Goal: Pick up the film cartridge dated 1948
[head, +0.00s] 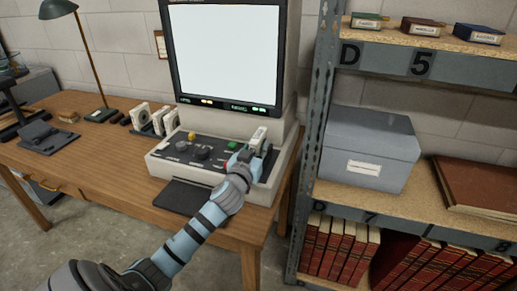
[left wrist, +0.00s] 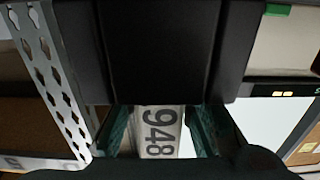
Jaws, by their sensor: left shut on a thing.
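My left gripper (head: 254,150) is over the right part of the reader's control panel (head: 186,146). It is shut on a white film cartridge (head: 259,134), whose upper part sticks out past the fingers. In the left wrist view the held cartridge (left wrist: 158,132) sits between the two dark green fingers, and its label shows "948"; the rest of the label is hidden. Whether the cartridge touches the panel is hard to tell. Several other white cartridges (head: 141,117) stand upright on the desk, left of the reader. My right gripper is out of view.
The reader's large lit screen (head: 226,50) rises behind the panel. A metal shelf post (head: 318,130) stands close on the right, with a grey box (head: 368,147) and red books on the shelves. A lamp (head: 83,45) is at the left on the wooden desk (head: 95,158).

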